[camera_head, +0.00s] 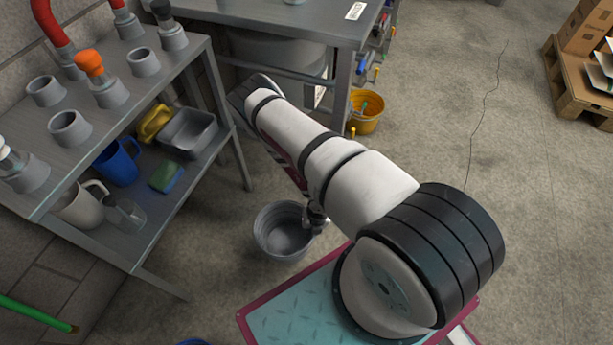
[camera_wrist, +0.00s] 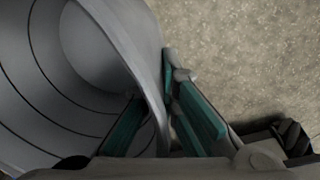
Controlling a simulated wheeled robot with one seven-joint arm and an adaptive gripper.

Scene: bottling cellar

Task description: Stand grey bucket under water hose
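The grey bucket (camera_head: 283,230) is low down between the metal shelf and my base, its mouth facing up. I cannot tell if it touches the floor. My gripper (camera_head: 316,218) is at its right rim, partly hidden by my arm. In the wrist view the bucket (camera_wrist: 55,95) fills the left side. Its wall runs between the two teal fingers of my gripper (camera_wrist: 160,115), one inside and one outside, close together on it. A green hose-like tube (camera_head: 38,313) ends at the lower left. A thick red hose (camera_head: 48,22) is at the upper left. Which is the water hose is unclear.
The metal shelf (camera_head: 190,48) at left holds cups, a blue jug (camera_head: 118,163) and a steel tub. A yellow bucket (camera_head: 366,112) stands by the workbench (camera_head: 300,18). A pallet (camera_head: 577,98) with boxes is at upper right. The floor at right is clear.

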